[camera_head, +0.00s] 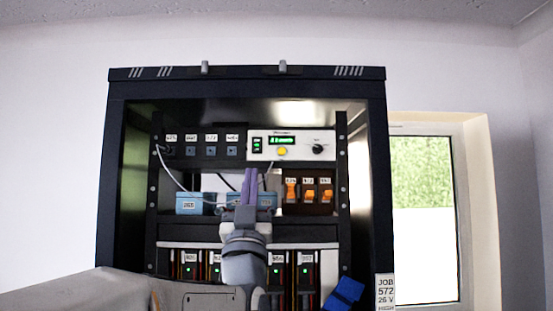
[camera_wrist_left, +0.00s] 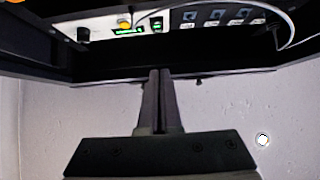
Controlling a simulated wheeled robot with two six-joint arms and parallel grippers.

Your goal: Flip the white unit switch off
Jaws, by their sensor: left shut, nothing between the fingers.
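The white unit (camera_head: 291,138) is mounted at the upper right of the rack. It has a small dark switch (camera_head: 257,146) with green marks at its left end, a lit green display, a yellow button and a black knob. In the left wrist view the unit (camera_wrist_left: 105,27) appears upside down at the top, with its switch (camera_wrist_left: 157,25) beside the display. My left gripper (camera_head: 249,174) is shut and empty, pointing up just below the unit's left end. In the left wrist view its fingertips (camera_wrist_left: 158,73) appear apart from the switch. My right gripper is not in view.
A black panel (camera_head: 205,153) with several sockets sits left of the unit. Below are blue boxes (camera_head: 189,204) with cables and a brown panel with orange switches (camera_head: 310,194). The dark cabinet walls (camera_head: 377,190) enclose the rack on both sides. A blue object (camera_head: 345,293) shows lower right.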

